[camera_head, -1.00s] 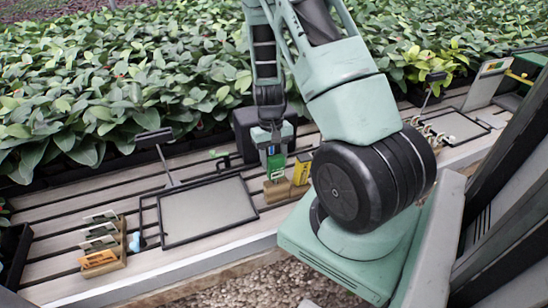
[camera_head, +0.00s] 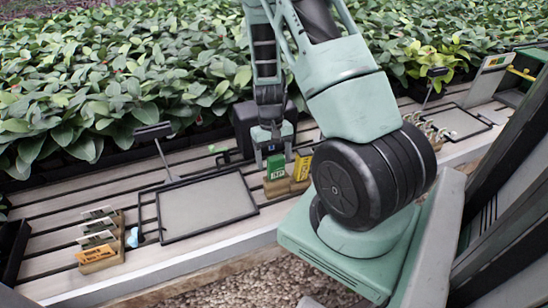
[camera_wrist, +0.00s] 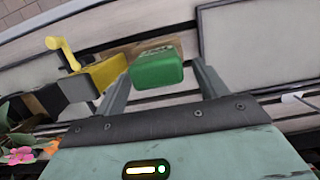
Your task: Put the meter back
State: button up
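The green meter (camera_head: 275,168) stands upright in a small wooden holder (camera_head: 276,188) on the slatted bench. In the wrist view the green meter (camera_wrist: 157,70) lies between my two fingers, with gaps visible on both sides. My gripper (camera_head: 273,158) is open just above and around the meter; its spread fingers also show in the wrist view (camera_wrist: 163,85). The meter's lower end is hidden in the holder.
A yellow device (camera_head: 302,168) stands in a holder close to the right of the meter. A black-framed tray (camera_head: 207,205) lies to the left. A wooden rack with several cards (camera_head: 100,250) is at the far left. Leafy plants (camera_head: 120,80) fill the back.

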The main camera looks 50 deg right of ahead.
notch_tip(320, 180, up, 17)
jog(key=w+d+b, duration=0.1)
jog(key=w, duration=0.1)
jog(key=shift+w+d, duration=0.35)
jog(key=shift+a+r, duration=0.1)
jog(key=a+r+n, duration=0.2)
jog(key=a+n, duration=0.4)
jog(key=a, duration=1.6)
jog(key=s+a+r+n+t, duration=0.1)
jog(key=s+a+n, duration=0.7)
jog(key=s+a, duration=0.7)
jog(key=shift+s+a+r+t, duration=0.2)
jog(key=shift+a+t, duration=0.1)
jog(key=shift+a, duration=0.9)
jog(key=shift+w, duration=0.1)
